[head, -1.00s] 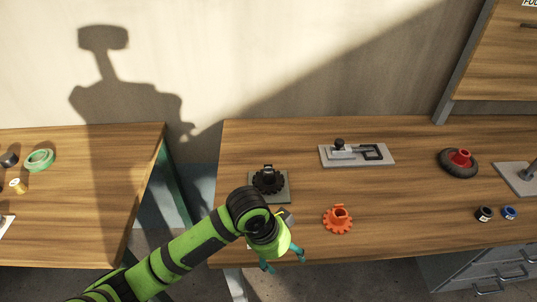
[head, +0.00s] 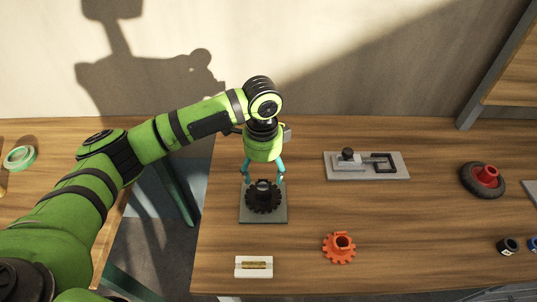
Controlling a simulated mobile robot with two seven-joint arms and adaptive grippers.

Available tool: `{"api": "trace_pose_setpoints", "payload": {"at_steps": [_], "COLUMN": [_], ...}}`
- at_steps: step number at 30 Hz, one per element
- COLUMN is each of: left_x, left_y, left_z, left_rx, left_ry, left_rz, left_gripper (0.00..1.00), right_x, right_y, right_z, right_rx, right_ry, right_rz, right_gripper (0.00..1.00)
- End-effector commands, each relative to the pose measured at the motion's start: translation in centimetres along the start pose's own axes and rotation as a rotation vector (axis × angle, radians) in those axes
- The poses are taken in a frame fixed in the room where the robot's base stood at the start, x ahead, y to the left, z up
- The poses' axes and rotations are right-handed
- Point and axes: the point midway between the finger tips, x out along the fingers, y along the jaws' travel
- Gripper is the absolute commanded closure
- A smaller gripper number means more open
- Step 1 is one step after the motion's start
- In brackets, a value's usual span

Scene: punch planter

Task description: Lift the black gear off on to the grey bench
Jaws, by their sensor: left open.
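The black gear (head: 263,199) is on a grey square base plate (head: 263,216) on the wooden bench, at its left part in the head view. A dark hub or post top shows in the gear's middle. My left gripper (head: 263,178) is open, with its teal fingers pointing down just above the gear's far side. I cannot tell whether the fingers touch the gear. An orange gear (head: 339,248) lies to the right and nearer. No separate grey bench shows; the bench top (head: 420,225) is brown wood. My right gripper is not in view.
A white block with a brass-coloured pin (head: 253,267) lies near the front edge. A grey plate with a black-knobbed slide (head: 366,166) is at the back. A black and red wheel (head: 483,178) and small jars (head: 508,246) stand at right. A gap separates the left table (head: 60,150).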

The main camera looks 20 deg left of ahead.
Motion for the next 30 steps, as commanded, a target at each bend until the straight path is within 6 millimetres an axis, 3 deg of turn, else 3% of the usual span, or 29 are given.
{"api": "trace_pose_setpoints", "payload": {"at_steps": [6,10,16,21,26,30], "left_x": [2.5,4.4,6.4,6.9,6.9,6.9], "left_y": [0.1,0.1,0.1,0.1,0.0,0.0], "left_z": [0.1,0.1,0.0,0.0,0.0,0.0], "left_rx": [-0.001,0.000,-0.001,0.001,0.001,0.001], "left_ry": [-0.003,-0.002,-0.001,0.000,0.000,0.000], "left_rz": [0.004,0.003,0.001,-0.001,-0.001,-0.001], "left_gripper": [0.27,0.27,0.27,0.27,0.27,0.83], "right_x": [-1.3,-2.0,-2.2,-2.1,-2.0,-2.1], "right_y": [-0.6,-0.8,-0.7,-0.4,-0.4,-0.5], "right_z": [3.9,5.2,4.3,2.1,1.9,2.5], "right_rx": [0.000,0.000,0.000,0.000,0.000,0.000], "right_ry": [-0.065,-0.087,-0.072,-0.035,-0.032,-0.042], "right_rz": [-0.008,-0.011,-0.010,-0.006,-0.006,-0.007], "right_gripper": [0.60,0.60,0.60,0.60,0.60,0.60]}}
